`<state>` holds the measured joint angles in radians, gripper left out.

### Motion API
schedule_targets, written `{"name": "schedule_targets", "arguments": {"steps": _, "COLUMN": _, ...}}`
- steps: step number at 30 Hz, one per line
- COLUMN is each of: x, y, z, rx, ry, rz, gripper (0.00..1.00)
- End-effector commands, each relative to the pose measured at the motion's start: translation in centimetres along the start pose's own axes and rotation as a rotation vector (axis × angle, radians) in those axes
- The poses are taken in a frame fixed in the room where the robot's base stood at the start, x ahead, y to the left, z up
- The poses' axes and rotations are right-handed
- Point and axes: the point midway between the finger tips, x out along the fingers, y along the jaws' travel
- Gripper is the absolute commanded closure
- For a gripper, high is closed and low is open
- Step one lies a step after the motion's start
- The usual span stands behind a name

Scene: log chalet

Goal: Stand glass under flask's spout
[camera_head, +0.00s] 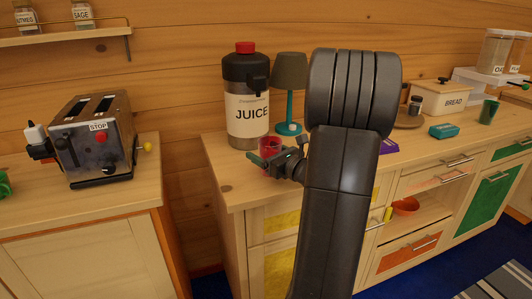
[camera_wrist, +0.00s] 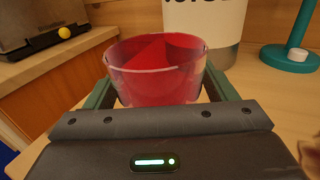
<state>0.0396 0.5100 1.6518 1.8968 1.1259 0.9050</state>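The flask (camera_head: 246,112) is a tall juice dispenser with a black top, a red cap and a "JUICE" label, standing at the counter's left end. Its black spout (camera_head: 259,84) faces right and forward. A red see-through glass (camera_head: 269,144) is in front of the flask's base, low and to the right of its label. My gripper (camera_head: 279,153) has its green fingers on both sides of the glass, closed against it. In the wrist view the glass (camera_wrist: 155,72) looks upright between the fingers, with the flask (camera_wrist: 205,22) behind. The glass's bottom is hidden, so I cannot tell whether it touches the counter.
A lamp (camera_head: 289,85) with a teal foot stands right of the flask. A toaster (camera_head: 94,140) sits on the left counter, across a gap. A bread box (camera_head: 440,98) and a green cup (camera_head: 488,111) stand farther right. My arm hides the middle of the counter.

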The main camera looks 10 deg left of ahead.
Motion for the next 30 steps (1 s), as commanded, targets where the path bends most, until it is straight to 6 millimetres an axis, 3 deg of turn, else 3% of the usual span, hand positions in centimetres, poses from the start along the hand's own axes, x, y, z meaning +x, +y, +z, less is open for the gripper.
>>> {"name": "schedule_targets", "arguments": {"steps": 12, "x": -0.2, "y": 0.0, "z": 0.5, "rx": 0.0, "ry": 0.0, "rz": -0.001, "gripper": 0.17}}
{"name": "schedule_targets", "arguments": {"steps": 24, "x": -8.1, "y": -0.1, "z": 0.5, "rx": 0.0, "ry": -0.001, "rz": -0.005, "gripper": 0.17}}
{"name": "schedule_targets", "arguments": {"steps": 30, "x": -10.9, "y": -0.1, "z": 0.4, "rx": 0.001, "ry": 0.0, "rz": -0.002, "gripper": 0.17}}
